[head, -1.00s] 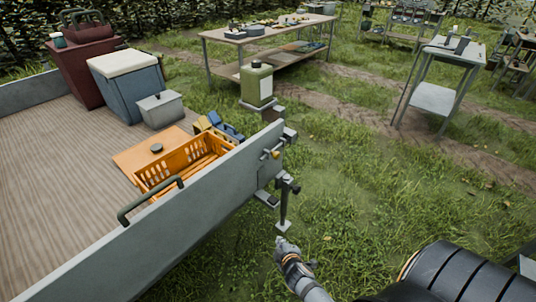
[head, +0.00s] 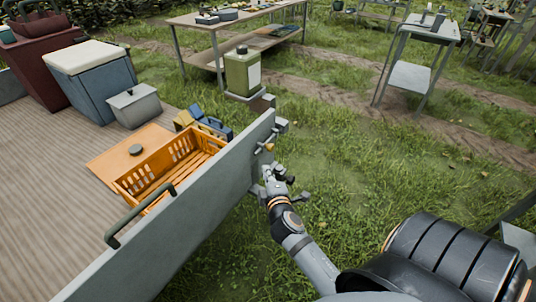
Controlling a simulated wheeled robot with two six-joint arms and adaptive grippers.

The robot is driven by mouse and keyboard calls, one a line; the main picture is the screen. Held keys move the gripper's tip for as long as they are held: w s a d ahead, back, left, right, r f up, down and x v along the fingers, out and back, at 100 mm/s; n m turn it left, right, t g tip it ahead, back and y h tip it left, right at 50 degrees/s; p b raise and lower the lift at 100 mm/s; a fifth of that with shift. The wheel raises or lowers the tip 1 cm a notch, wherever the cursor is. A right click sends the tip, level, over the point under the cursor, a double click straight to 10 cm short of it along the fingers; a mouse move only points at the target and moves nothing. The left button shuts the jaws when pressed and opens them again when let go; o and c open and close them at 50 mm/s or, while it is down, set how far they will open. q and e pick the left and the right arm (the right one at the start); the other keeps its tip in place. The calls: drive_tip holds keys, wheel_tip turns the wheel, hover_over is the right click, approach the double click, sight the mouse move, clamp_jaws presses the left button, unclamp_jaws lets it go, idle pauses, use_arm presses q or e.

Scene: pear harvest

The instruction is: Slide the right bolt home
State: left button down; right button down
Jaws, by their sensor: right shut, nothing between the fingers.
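The grey side board (head: 180,220) of the trailer runs up to a corner at the upper right. A bolt (head: 268,147) with a small orange-yellow knob sits on its outer face near that corner. My right gripper (head: 272,172) is shut and empty, just below the bolt, close to the outer face. I cannot tell whether it touches the metal fittings there, which it partly covers. My left gripper is not in view.
An orange crate (head: 128,186) lies on the bed inside the board, beside a dark green handle (head: 140,216). A green canister (head: 242,72) stands beyond the corner. Blue (head: 92,80) and dark red (head: 32,68) boxes stand on the bed. Grass right of the board is open.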

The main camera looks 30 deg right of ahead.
approach(265, 146)
drive_tip(key=w+a, duration=0.2)
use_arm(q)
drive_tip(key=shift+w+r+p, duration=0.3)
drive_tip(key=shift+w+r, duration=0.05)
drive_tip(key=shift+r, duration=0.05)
use_arm(e)
drive_tip(key=shift+w+d+f, duration=0.2)
drive_tip(key=shift+w+d, duration=0.35)
drive_tip(key=shift+d, duration=0.35)
drive_tip(key=shift+w+d+f, duration=0.2)
drive_tip(key=shift+w+d, duration=0.4)
drive_tip(key=shift+d, duration=0.3)
drive_tip(key=shift+d, duration=0.1)
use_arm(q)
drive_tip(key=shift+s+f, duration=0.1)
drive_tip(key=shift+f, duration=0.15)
use_arm(e)
drive_tip(key=d, duration=0.1)
drive_tip(key=w+d, duration=0.1)
drive_tip(key=d, duration=0.2)
drive_tip(key=shift+w+r, duration=0.1)
drive_tip(key=shift+w, duration=0.25)
drive_tip(key=shift+d, duration=0.1)
